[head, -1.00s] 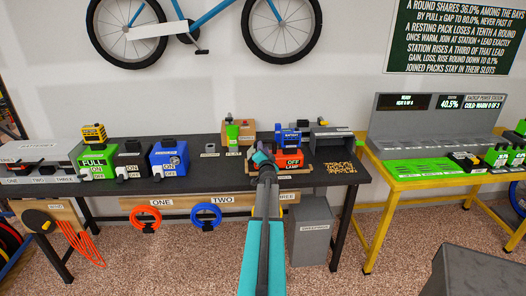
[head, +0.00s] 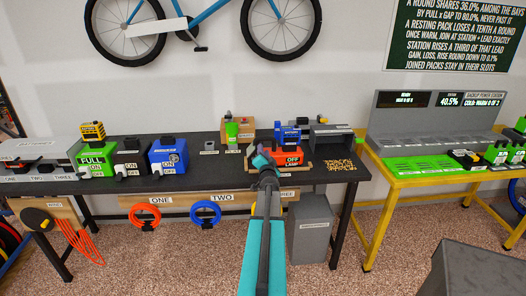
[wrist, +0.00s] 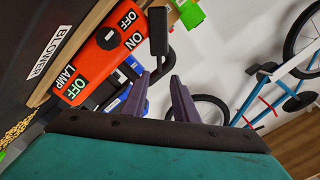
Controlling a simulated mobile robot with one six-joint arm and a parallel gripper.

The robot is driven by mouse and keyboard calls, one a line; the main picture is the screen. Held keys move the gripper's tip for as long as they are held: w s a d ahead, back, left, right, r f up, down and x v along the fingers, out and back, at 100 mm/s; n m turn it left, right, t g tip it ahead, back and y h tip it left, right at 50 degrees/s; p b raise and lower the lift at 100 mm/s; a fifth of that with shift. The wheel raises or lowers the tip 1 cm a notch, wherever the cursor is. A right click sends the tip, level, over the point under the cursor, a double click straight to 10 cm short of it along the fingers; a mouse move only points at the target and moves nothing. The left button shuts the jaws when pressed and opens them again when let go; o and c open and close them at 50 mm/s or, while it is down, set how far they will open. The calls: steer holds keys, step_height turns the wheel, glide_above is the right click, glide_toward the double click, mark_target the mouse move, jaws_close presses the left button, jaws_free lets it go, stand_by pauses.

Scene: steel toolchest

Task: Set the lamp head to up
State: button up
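The lamp is an orange body (head: 291,160) on the table, with a blue battery pack (head: 291,136) on top. An OFF label and a LAMP label show on its front. In the wrist view the lamp's orange body (wrist: 105,50) carries OFF and ON labels. A dark block on a bent bar (wrist: 158,31) stands out beside it and looks like the lamp head; I cannot tell its setting. My gripper (head: 260,156) is just left of the lamp in the head view and partly covers its left end. In the wrist view my gripper's purple fingers (wrist: 162,95) are apart, with nothing between them.
A green item (head: 232,131) stands left of the lamp, and a grey box (head: 332,140) stands right of it. Blue (head: 168,157) and green (head: 97,160) units sit further left. A grey bin (head: 308,228) is under the table.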

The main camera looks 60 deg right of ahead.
steer(key=v, duration=0.8)
steer(key=shift+s+b, duration=0.2)
steer(key=shift+b, duration=0.25)
steer(key=shift+a, duration=0.1)
jaws_close()
steer(key=w+r+n+b, duration=0.2)
steer(key=w+r+n, duration=0.2)
steer(key=n, duration=1.3)
steer(key=shift+w+a+r+n+g+b, duration=0.2)
steer(key=shift+w+r+n+g+b, duration=0.15)
steer(key=shift+r, duration=0.15)
